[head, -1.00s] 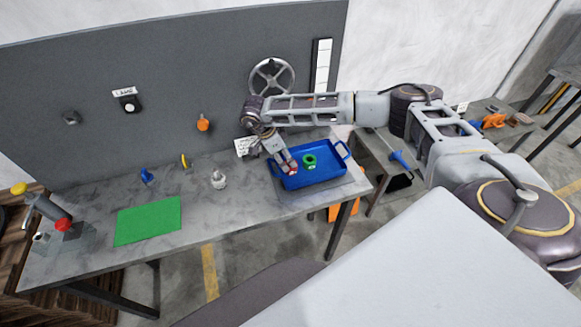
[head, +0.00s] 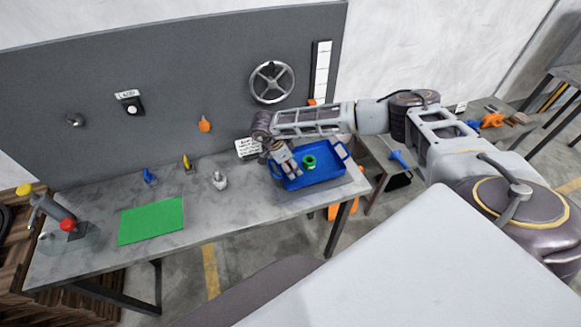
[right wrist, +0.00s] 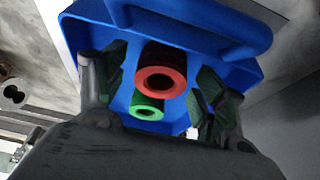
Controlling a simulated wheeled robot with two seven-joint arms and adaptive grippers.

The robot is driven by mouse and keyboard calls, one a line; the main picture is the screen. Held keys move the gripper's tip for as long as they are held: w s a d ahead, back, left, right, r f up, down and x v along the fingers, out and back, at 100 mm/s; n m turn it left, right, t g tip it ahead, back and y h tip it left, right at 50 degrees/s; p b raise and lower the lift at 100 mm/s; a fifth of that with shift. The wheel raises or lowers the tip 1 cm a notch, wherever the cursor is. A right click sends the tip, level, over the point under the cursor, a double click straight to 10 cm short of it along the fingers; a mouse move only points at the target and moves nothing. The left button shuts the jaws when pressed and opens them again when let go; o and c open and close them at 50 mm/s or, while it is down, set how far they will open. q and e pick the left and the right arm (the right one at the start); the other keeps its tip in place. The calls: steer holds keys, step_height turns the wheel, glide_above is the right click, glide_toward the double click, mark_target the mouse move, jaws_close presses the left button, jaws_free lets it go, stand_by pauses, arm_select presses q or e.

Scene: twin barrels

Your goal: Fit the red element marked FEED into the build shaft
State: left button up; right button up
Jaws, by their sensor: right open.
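A red ring-like element (right wrist: 160,76) with a round hole shows in the right wrist view, between the two fingers of my right gripper (right wrist: 158,88). The fingers stand apart, with visible gaps on both sides of it. A green ring element (right wrist: 147,107) lies close beside it; it also stands in the blue tray (head: 324,178) in the head view (head: 309,161). In the head view my right gripper (head: 290,171) is low over the tray's left part and mostly hides the red element. No FEED lettering is readable. I cannot make out which thing is the build shaft. My left gripper is not in view.
A green mat (head: 151,220) lies on the grey table (head: 230,205). A device with a red knob (head: 68,225) is at the far left. A grey panel with a handwheel (head: 272,82) rises behind.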

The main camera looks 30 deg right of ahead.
stand_by(0.3)
steer(key=c, duration=1.5)
steer(key=shift+r, duration=0.15)
steer(key=shift+r+b, duration=1)
steer(key=shift+r, duration=3.9)
